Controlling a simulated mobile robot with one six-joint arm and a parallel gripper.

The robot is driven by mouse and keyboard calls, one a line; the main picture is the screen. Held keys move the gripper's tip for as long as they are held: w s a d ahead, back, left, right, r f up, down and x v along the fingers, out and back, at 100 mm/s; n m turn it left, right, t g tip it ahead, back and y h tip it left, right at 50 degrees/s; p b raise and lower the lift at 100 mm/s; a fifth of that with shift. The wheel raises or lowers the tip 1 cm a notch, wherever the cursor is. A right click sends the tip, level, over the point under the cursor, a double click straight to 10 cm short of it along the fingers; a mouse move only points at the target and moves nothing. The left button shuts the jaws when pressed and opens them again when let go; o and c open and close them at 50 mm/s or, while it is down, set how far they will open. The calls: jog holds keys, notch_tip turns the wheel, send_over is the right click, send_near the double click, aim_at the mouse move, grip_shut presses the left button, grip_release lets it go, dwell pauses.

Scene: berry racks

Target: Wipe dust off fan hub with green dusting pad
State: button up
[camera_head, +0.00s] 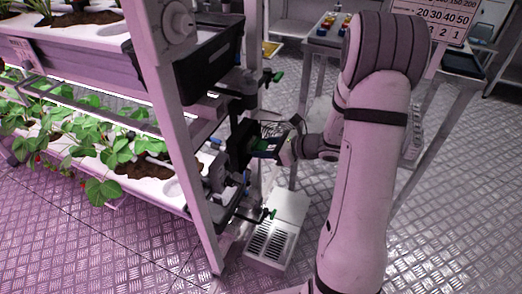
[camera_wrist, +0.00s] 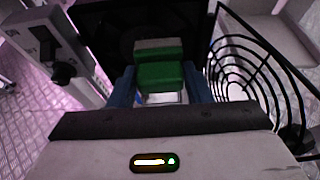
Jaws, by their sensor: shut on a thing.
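The green dusting pad (camera_wrist: 160,76) is between the blue fingers of my gripper (camera_wrist: 162,88) in the wrist view, and the gripper is shut on it. In the head view my gripper (camera_head: 280,149) reaches left to the rack's end, with a bit of green pad (camera_head: 262,146) at its tip. The dark fan housing (camera_head: 240,142) is right in front of the pad. In the wrist view the dark fan (camera_wrist: 108,28) is behind the pad. Its hub is hidden or too dark to tell, so I cannot tell whether the pad touches it.
A black wire fan guard (camera_wrist: 246,70) stands swung out at the right in the wrist view. The white rack post (camera_head: 172,130) and strawberry plants (camera_head: 100,150) are to the left. A pale vented box (camera_head: 272,240) is on the floor below. A trolley (camera_head: 325,40) stands behind.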

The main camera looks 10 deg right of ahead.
jog(key=shift+w+d, duration=0.55)
jog(key=shift+w, duration=0.15)
jog(key=shift+s+a, duration=0.25)
jog(key=shift+a, duration=0.1)
jog(key=shift+s+a+b, duration=0.2)
jog(key=shift+s+a, duration=0.25)
jog(key=shift+s, duration=0.2)
jog(key=shift+s+a+b, duration=0.2)
jog(key=shift+s+a, duration=0.2)
jog(key=shift+s, duration=0.25)
jog(key=shift+a+r, duration=0.1)
jog(key=shift+w+d+p, duration=0.35)
jog(key=shift+w+d, duration=1)
jog(key=shift+w, duration=0.25)
jog(key=shift+s+a+b, duration=0.25)
jog(key=shift+s+a, duration=0.4)
jog(key=shift+s, duration=0.2)
jog(key=shift+s+a+b, duration=0.2)
jog(key=shift+s+a, duration=0.4)
jog(key=shift+s, duration=0.2)
jog(key=s+d, duration=0.3)
jog(key=d, duration=0.2)
jog(key=shift+s+p, duration=0.25)
jog(key=shift+p, duration=0.1)
